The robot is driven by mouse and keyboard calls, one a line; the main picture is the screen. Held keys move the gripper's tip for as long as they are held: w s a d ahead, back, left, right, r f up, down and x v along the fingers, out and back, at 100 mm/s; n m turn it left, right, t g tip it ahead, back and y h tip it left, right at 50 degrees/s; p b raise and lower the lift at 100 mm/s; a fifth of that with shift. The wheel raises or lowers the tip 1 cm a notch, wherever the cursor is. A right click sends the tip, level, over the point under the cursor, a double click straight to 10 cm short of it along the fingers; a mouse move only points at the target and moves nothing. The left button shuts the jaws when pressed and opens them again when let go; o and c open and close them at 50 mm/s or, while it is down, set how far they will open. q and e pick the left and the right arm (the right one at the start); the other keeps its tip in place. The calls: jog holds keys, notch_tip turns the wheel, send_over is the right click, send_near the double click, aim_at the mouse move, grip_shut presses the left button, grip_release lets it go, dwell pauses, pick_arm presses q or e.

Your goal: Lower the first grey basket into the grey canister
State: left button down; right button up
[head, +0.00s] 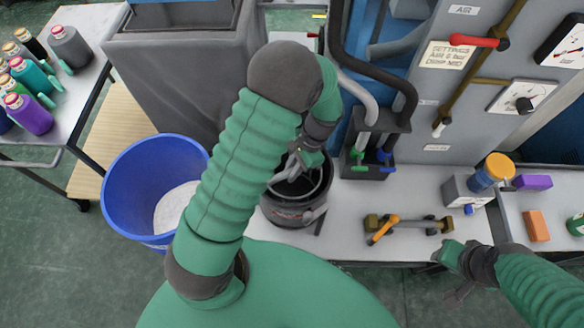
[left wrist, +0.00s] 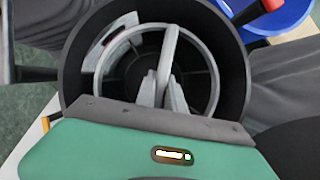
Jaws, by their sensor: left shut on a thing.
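The grey canister (head: 283,218) is a dark, round, open-topped pot on the pale bench, just right of the blue bucket. My left gripper (head: 300,163) reaches down over its mouth. The first grey basket (left wrist: 207,98) shows in the left wrist view as a pale ring with an upright handle, inside the canister's dark rim (left wrist: 239,75). My left gripper (left wrist: 158,90) is shut on the basket's handle. The ring sits within the canister wall; whether it touches the bottom I cannot tell. My right gripper (head: 458,292) is low at the right, away from the canister, its fingers unclear.
A blue bucket (head: 140,178) with white contents stands left of the canister. Hoses and a dark holder (head: 372,150) stand behind it to the right. A brass-ended tool (head: 408,226) and a grey box with an orange-capped jar (head: 490,172) lie farther right.

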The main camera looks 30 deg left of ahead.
pick_arm(q)
jog(key=shift+f, duration=0.2)
jog(key=c, duration=0.7)
grip_release()
jog(key=shift+c, duration=0.2)
notch_tip(320, 180, up, 9)
jog(key=p, duration=0.8)
jog(key=shift+r, duration=0.1)
